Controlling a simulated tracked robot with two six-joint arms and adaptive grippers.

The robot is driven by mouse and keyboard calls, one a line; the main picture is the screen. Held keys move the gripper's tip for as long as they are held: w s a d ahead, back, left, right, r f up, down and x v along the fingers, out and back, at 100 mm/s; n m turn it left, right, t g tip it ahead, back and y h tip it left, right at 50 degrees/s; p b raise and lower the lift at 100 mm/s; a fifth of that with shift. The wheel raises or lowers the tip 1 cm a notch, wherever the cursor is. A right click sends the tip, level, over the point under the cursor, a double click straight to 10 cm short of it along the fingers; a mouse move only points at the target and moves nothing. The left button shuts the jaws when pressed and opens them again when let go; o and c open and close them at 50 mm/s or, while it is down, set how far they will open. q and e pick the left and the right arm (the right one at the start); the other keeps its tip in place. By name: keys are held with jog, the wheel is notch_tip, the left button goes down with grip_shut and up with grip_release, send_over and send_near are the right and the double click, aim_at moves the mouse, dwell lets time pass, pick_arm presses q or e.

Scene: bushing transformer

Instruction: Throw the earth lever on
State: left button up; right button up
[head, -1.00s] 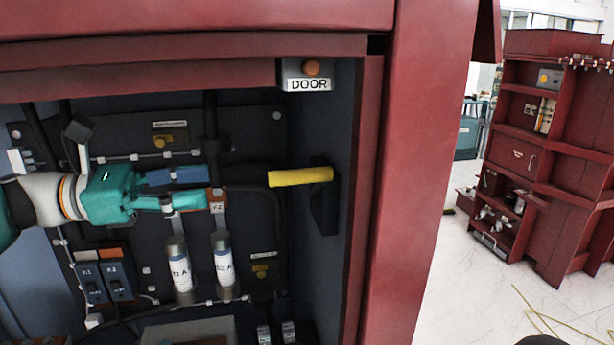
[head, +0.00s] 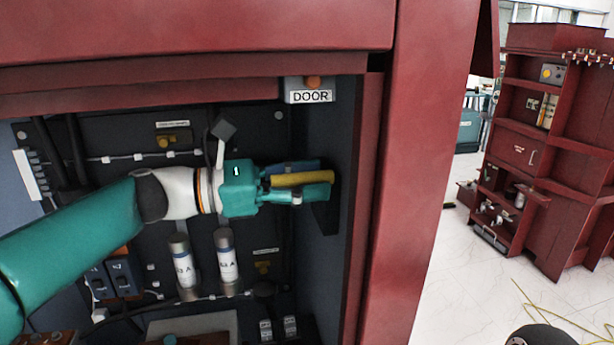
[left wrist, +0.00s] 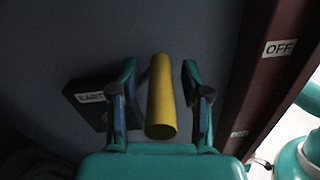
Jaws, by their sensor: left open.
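The earth lever has a yellow handle (head: 302,179) that sticks out from the right inner wall of the red cabinet. In the left wrist view the yellow handle (left wrist: 161,98) stands between my two fingers, with a gap on each side. Its dark base plate (left wrist: 92,100) carries a label reading "EARTH", partly hidden by a finger. My left gripper (head: 300,180) is open around the handle, one finger above and one below it in the head view. It also shows in the left wrist view (left wrist: 160,85). My right gripper is not in view.
A "DOOR" label and orange button (head: 312,90) sit above at the cabinet's top edge. Two fuse cylinders (head: 226,258) stand below my left wrist. An "OFF" label (left wrist: 280,47) is on the red frame. A second red cabinet (head: 545,150) stands at the right.

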pick_arm(q)
grip_shut()
dwell(0.3)
